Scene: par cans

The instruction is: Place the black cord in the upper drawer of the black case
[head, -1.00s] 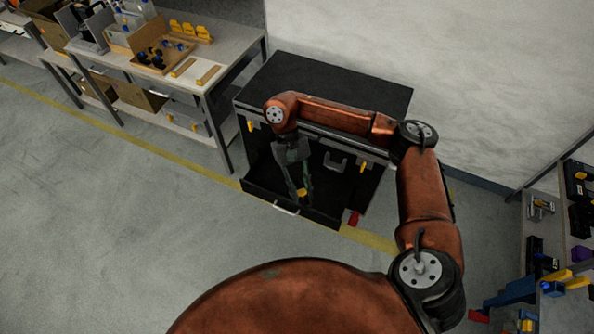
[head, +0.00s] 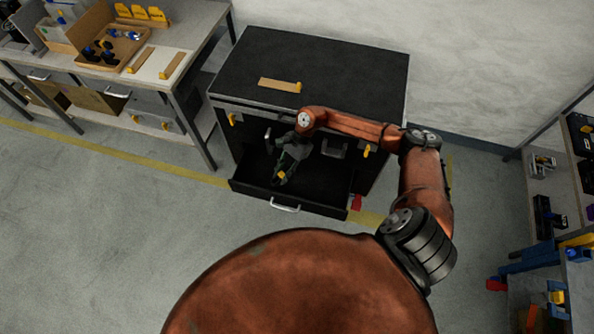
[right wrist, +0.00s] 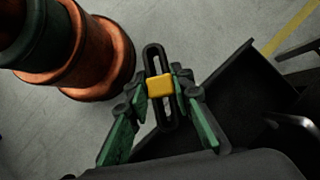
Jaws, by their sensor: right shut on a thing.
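The black case (head: 330,65) stands against the wall, with an open drawer (head: 240,186) pulled out from its front. I cannot tell whether this is the upper drawer. My right gripper (head: 283,168) is shut on the black cord (right wrist: 154,57), a narrow loop with a yellow band around its middle. In the head view the gripper and the yellow band overlap the open drawer; the cord itself is hard to make out there. In the right wrist view the cord is between the green fingers, and the drawer wall (right wrist: 235,85) is to its right. My left gripper is not in view.
A wooden strip (head: 280,84) with a yellow end lies on top of the case. A workbench (head: 192,40) with a tray of parts stands at left. A shelf with coloured items (head: 560,250) is at right. The floor left of the drawer is clear.

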